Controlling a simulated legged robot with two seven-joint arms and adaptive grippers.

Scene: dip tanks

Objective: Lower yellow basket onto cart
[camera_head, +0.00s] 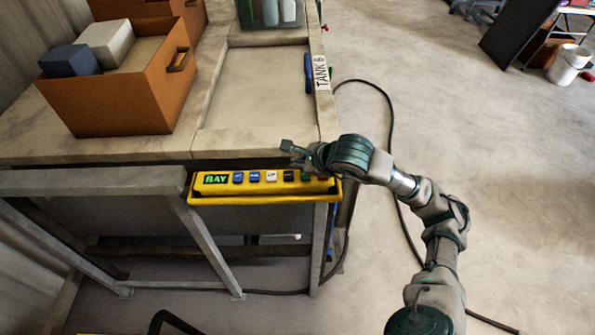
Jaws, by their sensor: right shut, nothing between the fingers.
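My right arm comes in from the lower right, and its gripper (289,148) is shut and empty. It shows just above the yellow control box (262,198), in front of the bench edge. I cannot tell whether it touches the box. The box has a green "BAY" label and a row of coloured buttons; my arm partly covers the ones at its right end. I cannot make out a yellow basket or a cart. A thin yellow edge and a black curved bar (175,318) show at the bottom, too cropped to identify. My left gripper is out of view.
The bench (100,150) holds an orange bin (115,105) with blocks and a shallow basin beside a "TANK 6" label (321,73). Grey metal legs (205,245) stand below. A white bucket (568,65) stands far right.

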